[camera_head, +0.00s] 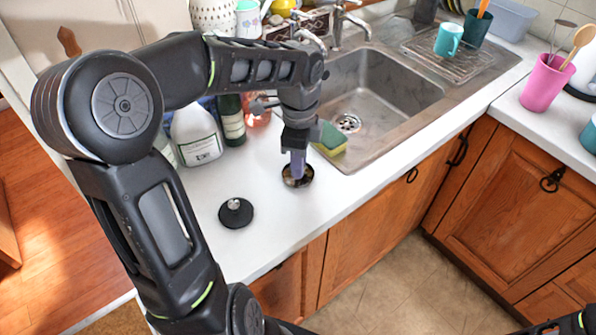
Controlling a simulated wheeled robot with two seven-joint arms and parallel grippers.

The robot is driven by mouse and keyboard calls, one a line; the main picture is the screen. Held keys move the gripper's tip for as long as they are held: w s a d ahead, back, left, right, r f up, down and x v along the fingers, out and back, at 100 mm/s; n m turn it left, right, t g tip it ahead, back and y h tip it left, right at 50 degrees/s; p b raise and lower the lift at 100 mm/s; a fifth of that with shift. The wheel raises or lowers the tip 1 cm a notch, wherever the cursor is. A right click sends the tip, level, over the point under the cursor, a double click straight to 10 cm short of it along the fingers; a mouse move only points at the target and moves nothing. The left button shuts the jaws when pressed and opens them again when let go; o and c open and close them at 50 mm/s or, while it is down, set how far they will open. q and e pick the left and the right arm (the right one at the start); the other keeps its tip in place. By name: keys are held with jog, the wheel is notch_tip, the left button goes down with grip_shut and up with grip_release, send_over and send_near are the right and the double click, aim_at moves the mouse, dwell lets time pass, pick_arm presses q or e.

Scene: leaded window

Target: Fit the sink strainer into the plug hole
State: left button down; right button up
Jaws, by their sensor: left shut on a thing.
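The sink strainer (306,181) appears to be the small round dark-rimmed piece on the white counter, left of the sink. My left gripper (297,172) points down over its middle and is shut on it; the fingertips hide its centre, and I cannot tell whether it is lifted off the counter. The plug hole (348,123) is a round metal drain with dark openings in the floor of the steel sink (385,85), up and to the right of the gripper. My right gripper is out of view.
A black disc with a metal knob (236,212) lies on the counter (275,225). A yellow-green sponge (331,139) sits by the sink's near-left edge. Bottles, including a white jug (196,135), stand behind my left arm. The tap (337,25) is behind the basin, whose inside is clear.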

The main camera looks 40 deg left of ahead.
pick_arm(q)
notch_tip(320, 180, up, 10)
dwell(0.7)
dwell(0.5)
